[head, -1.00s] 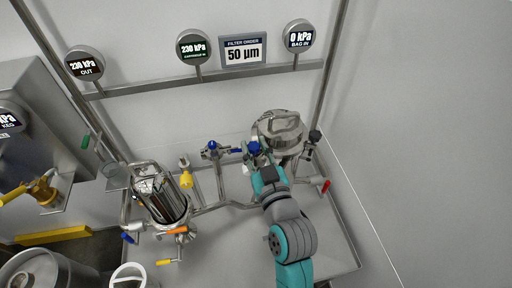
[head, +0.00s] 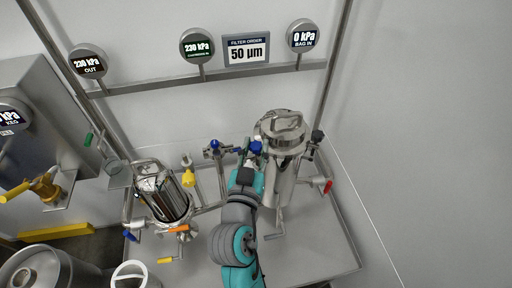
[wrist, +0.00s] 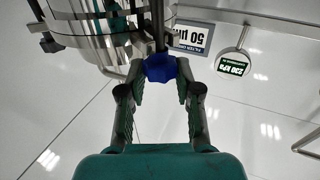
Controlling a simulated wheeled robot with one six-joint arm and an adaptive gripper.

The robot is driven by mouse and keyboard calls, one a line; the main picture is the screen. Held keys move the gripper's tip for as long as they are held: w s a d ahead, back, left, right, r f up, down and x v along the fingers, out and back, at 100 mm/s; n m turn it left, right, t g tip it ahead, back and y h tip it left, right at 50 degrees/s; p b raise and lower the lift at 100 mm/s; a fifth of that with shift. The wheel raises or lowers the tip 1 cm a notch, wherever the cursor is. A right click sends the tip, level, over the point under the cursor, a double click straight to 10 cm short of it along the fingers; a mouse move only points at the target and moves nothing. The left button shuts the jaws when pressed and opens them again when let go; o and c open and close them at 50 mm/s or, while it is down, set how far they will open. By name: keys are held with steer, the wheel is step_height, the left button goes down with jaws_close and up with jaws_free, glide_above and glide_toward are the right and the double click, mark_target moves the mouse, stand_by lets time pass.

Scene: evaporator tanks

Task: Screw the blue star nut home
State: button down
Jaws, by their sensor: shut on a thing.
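The blue star nut (wrist: 160,68) sits between my gripper's (wrist: 160,80) two fingers in the wrist view, at the side of the steel bag housing. The fingers are closed against the nut from both sides. In the head view the blue star nut (head: 255,147) shows at the upper left of the steel vessel (head: 285,135), with my gripper (head: 250,160) just below it. The vessel has a lid with a handle on top. The nut's thread and seat are hidden in both views.
A blue-handled valve (head: 215,145) stands left of the vessel. A red-handled valve (head: 327,186) is at its right. A clear cartridge housing (head: 162,200) with yellow and orange handles stands at left. Gauges and a filter order sign (head: 246,50) hang above.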

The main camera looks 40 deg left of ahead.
mark_target(254, 148)
steer(key=shift+a+m+t+h, duration=0.2)
steer(key=shift+m+t+h, duration=0.6)
steer(key=shift+m+h, duration=0.85)
steer(key=shift+f+h, duration=0.1)
steer(key=shift+h, duration=0.65)
steer(key=c, duration=1.1)
jaws_free()
step_height(254, 148, up, 10)
